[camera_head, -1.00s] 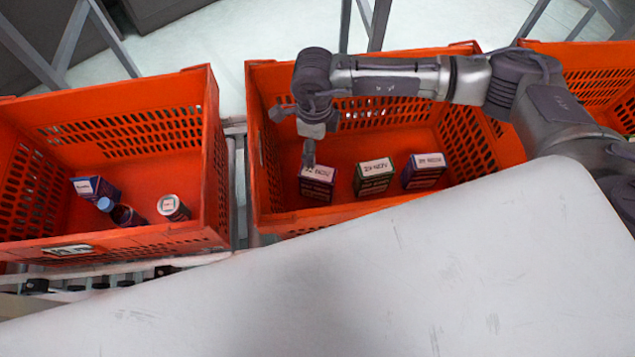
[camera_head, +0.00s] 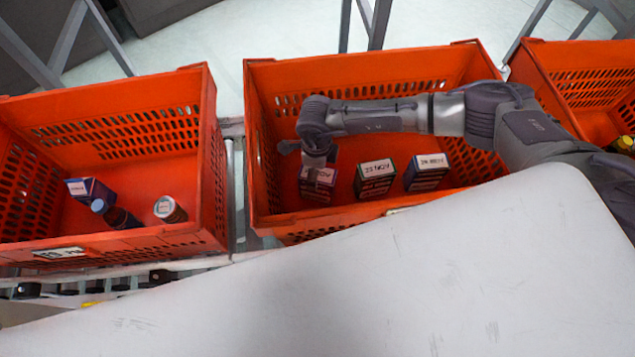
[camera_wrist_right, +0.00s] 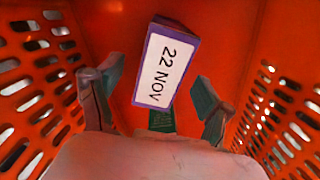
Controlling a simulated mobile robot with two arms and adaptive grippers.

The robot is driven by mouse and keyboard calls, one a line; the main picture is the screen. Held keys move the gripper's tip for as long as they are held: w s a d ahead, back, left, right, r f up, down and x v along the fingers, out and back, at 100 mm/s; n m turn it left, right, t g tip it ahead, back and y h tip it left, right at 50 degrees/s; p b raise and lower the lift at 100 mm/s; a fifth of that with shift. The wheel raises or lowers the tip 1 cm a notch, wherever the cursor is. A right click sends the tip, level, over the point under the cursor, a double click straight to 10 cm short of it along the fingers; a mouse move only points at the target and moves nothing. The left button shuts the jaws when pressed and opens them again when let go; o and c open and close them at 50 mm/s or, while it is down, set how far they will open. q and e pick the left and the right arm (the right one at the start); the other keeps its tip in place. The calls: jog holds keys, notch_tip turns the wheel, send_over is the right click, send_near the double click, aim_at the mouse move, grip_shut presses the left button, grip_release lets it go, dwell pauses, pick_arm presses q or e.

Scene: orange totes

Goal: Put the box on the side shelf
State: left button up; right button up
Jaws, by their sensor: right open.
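The purple box (camera_head: 317,191) stands at the left of three boxes in the middle orange tote (camera_head: 360,69). In the right wrist view its white label reads "22 NOV" on the box (camera_wrist_right: 166,68). My right gripper (camera_head: 314,168) is down in the tote, just over this box and partly hiding it. In the wrist view the open right gripper (camera_wrist_right: 155,88) has spread fingers on both sides of the box, with gaps showing, and a third finger at its lower end. My left gripper is out of view. I cannot make out a side shelf for certain.
A green box (camera_head: 374,182) and a blue box (camera_head: 426,174) stand to the right in the same tote. The left tote (camera_head: 110,92) holds a box, a bottle and a can. Another tote (camera_head: 570,60) is at right. A bare pale flat surface (camera_head: 330,290) fills the front.

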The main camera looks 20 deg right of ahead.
notch_tip(320, 180, down, 3)
jog(key=shift+d+f, duration=0.1)
jog(key=shift+c, duration=0.3)
jog(key=shift+w, duration=0.1)
grip_shut()
